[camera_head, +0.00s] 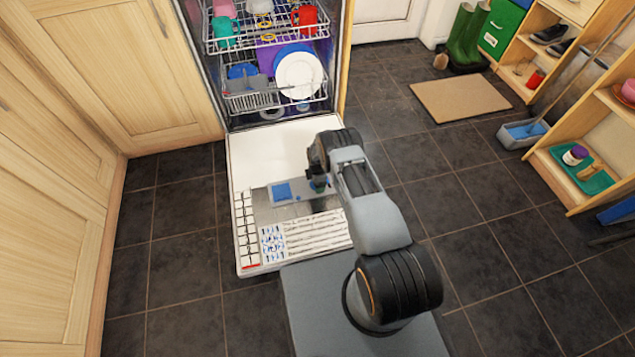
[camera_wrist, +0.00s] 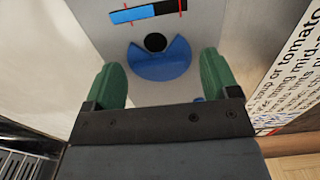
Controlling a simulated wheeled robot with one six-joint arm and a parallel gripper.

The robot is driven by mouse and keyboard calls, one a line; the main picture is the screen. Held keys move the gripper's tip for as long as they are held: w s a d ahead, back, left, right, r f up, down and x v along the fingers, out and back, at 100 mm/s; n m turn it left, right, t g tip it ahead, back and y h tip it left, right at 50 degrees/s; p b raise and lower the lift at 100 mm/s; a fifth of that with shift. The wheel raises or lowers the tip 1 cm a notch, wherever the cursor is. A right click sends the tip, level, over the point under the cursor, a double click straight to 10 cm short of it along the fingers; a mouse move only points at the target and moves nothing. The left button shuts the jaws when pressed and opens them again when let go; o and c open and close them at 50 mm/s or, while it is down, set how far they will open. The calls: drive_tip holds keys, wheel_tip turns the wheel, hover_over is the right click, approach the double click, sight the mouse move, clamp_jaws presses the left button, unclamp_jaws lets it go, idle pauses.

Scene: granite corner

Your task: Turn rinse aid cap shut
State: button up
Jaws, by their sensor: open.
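The rinse aid cap appears to be the blue, partly round piece (camera_wrist: 160,65) with a black round spot at its top middle, on the grey metal plate. A blue and black bar with red marks (camera_wrist: 148,12) lies above it in the wrist view. My gripper (camera_wrist: 160,78) is open, with one green finger to each side of the blue piece and gaps between. In the head view my gripper (camera_head: 319,184) is over the dispenser plate (camera_head: 262,210) on the lowered dishwasher door (camera_head: 260,150), and my wrist partly hides that spot. I cannot tell whether the fingers touch the plate.
Printed labels (camera_head: 300,237) cover the door's near part. Racks with dishes (camera_head: 265,70) stand inside the dishwasher.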

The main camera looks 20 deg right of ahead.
drive_tip(key=shift+c, duration=0.5)
drive_tip(key=c, duration=0.8)
drive_tip(key=shift+f, duration=0.1)
drive_tip(key=m+b, duration=0.2)
drive_tip(key=m, duration=0.1)
drive_tip(key=shift+f+b, duration=0.1)
drive_tip(key=shift+b, duration=0.25)
drive_tip(key=m+b, duration=0.3)
drive_tip(key=m, duration=0.2)
drive_tip(key=shift+m, duration=0.4)
drive_tip(key=m+b, duration=0.1)
drive_tip(key=m, duration=0.3)
drive_tip(key=shift+w+r+m+b, duration=0.15)
drive_tip(key=shift+m+b, duration=0.3)
drive_tip(key=shift+m, duration=2.05)
